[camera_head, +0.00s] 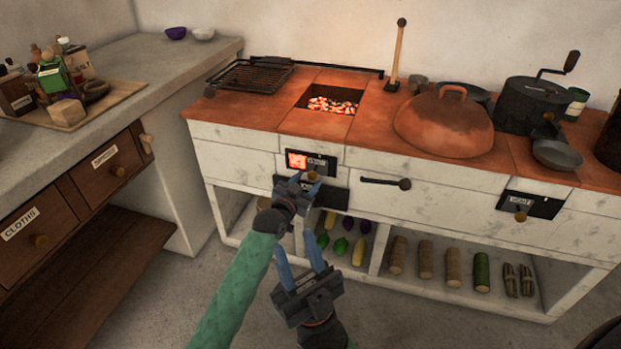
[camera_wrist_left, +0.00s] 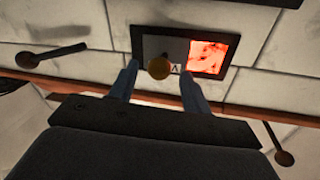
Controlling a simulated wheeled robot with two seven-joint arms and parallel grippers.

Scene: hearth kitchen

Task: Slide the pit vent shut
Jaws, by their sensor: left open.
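The pit vent (camera_head: 318,160) is a black frame in the stove's white front, below the fire pit. Its left part is open and glows red; a grey slide plate covers the right part. The wrist view shows the frame turned over, with the glowing opening (camera_wrist_left: 208,55) on the right and the grey plate (camera_wrist_left: 151,46) on the left. A brass knob (camera_wrist_left: 159,68) sits on the plate. My left gripper (camera_head: 306,181) is open, its fingertips either side of the knob in the wrist view; contact cannot be told. My right gripper (camera_head: 295,243) is open and empty, lower down.
Glowing coals (camera_head: 333,105) lie in the pit above. A dark lever handle (camera_head: 386,182) sticks out right of the vent. A second vent (camera_head: 530,205) is farther right. Vegetables and logs fill the shelf below. A wooden drawer cabinet (camera_head: 80,190) stands left. The floor in front is clear.

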